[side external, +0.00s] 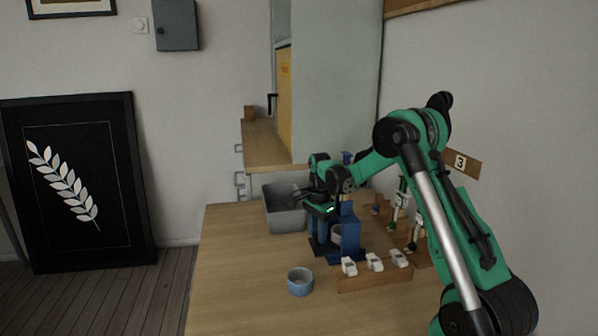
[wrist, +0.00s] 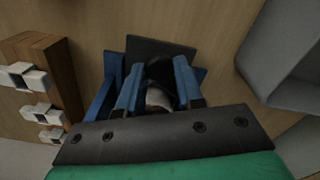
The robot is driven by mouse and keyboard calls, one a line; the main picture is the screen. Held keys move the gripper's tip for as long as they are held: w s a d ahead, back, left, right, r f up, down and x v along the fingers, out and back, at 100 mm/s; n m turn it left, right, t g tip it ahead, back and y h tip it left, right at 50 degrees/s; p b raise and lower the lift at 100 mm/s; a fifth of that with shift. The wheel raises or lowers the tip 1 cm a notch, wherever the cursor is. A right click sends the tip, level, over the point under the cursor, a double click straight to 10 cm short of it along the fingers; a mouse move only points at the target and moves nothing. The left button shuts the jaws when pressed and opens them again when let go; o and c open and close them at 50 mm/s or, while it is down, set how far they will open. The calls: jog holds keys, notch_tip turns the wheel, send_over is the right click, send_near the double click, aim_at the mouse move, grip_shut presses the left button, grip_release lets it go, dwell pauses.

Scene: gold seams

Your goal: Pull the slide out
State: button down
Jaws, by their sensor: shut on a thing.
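A blue stand (side external: 350,240) with a dark base stands on the wooden table. A pale round piece, partly hidden, shows inside it. My gripper (side external: 319,244) points down at the stand's left side, close against it. In the wrist view, my gripper (wrist: 158,92) has its two blue fingers on either side of a dark piece (wrist: 160,70), which I take to be the slide, and is shut on it. A pale surface (wrist: 158,98) shows just below that piece. A dark flat plate (wrist: 150,44) lies beyond the fingers. How far the slide is out cannot be told.
A grey bin (side external: 284,212) stands behind and left of the stand. A blue-grey bowl (side external: 300,282) sits in front. A wooden rack (side external: 372,283) with white pieces is at the front right. Small tools (side external: 396,215) stand by the wall. The table's left part is clear.

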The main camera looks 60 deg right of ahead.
dwell(0.8)
jog(key=w+a, duration=0.6)
jog(key=shift+w+a, duration=0.25)
jog(key=c, duration=0.6)
grip_release()
jog(key=shift+o, duration=0.2)
jog(key=shift+r, duration=0.1)
notch_tip(320, 180, up, 6)
jog(key=shift+f, duration=0.25)
